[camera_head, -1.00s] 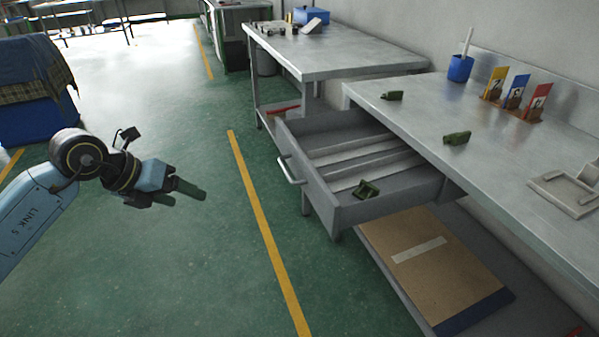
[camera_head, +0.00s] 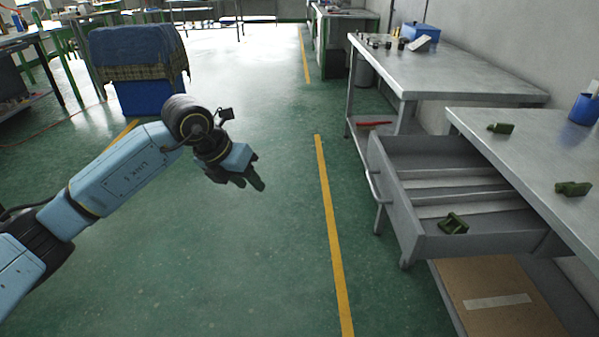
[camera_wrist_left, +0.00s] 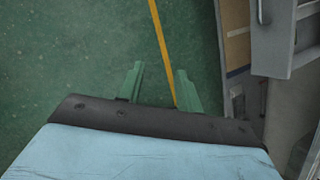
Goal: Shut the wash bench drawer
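The wash bench drawer (camera_head: 405,222) is pulled open from under the metal bench top (camera_head: 540,165), with a bar handle (camera_head: 374,187) on its front. A green part (camera_head: 453,224) lies inside it. My left gripper (camera_head: 256,180) hangs over the green floor, left of the drawer and apart from its handle. In the left wrist view its two fingers (camera_wrist_left: 158,88) stand apart with nothing between them. The drawer (camera_wrist_left: 285,45) shows at the upper right there. My right gripper is not seen.
Two green parts (camera_head: 501,128) (camera_head: 573,188) and a blue cup (camera_head: 585,108) are on the bench top. A cardboard box (camera_head: 500,300) sits on the shelf below. Another metal table (camera_head: 440,75) stands behind. The floor around the yellow line (camera_head: 330,220) is clear.

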